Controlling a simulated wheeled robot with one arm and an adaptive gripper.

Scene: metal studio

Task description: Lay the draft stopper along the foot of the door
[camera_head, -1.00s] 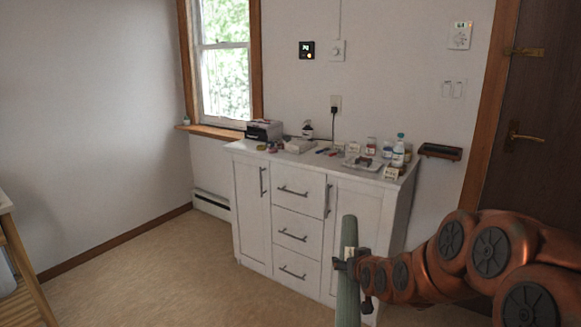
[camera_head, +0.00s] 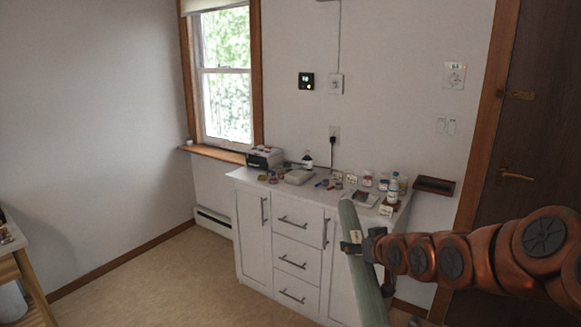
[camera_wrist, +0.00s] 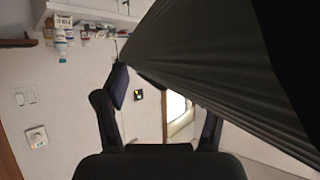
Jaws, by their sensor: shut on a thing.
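The draft stopper (camera_head: 362,268) is a long grey-green roll with a small pale label. In the head view it stands tilted, its top leaning left, in front of the white cabinet; its lower end is cut off by the frame edge. My gripper (camera_head: 362,247) is shut on it near its upper part. In the wrist view the draft stopper (camera_wrist: 215,70) crosses the upper right, large and close, and my gripper (camera_wrist: 155,120) shows below it. The dark brown door (camera_head: 535,140) with a brass handle is at the right edge of the head view. The foot of the door is hidden behind my arm.
The white cabinet (camera_head: 252,225) stands by the back wall with a printer, bottles and small items on top. A small dark wall shelf (camera_head: 434,186) hangs between cabinet and door. A wooden table (camera_head: 22,262) is at the far left. The floor (camera_head: 150,285) between is clear.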

